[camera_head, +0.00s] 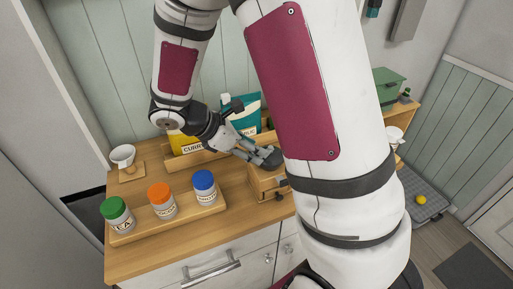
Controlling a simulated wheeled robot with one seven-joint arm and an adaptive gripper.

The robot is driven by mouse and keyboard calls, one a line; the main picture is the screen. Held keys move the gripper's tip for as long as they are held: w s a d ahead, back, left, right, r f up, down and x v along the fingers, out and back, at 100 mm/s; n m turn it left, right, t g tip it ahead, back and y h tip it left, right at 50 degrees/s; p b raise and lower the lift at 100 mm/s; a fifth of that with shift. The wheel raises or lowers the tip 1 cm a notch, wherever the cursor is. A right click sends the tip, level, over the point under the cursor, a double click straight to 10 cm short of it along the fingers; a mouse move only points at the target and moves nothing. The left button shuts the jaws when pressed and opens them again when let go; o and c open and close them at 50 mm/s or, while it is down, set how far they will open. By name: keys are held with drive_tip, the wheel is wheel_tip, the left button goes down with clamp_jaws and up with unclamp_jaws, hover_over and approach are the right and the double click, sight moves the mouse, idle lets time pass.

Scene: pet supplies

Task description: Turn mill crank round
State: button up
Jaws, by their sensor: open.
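The mill (262,183) is a small wooden box with a dark rounded top, standing near the counter's right front. My arm hides its right side. I cannot make out the crank clearly; it is hidden or merges with the dark top and the gripper. My gripper (249,150) is open and reaches down from the upper left to the mill's top. Its fingers are beside or over the dark top; whether they touch it I cannot tell.
A wooden tray (141,236) with green-, orange- and blue-lidded jars stands at the front left. A white cup (123,156) is at the back left. Yellow (184,143) and teal (246,114) packages stand behind the gripper.

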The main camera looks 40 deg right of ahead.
drive_tip(key=shift+s+d+f, duration=0.15)
drive_tip(key=shift+d+f, duration=0.35)
clamp_jaws()
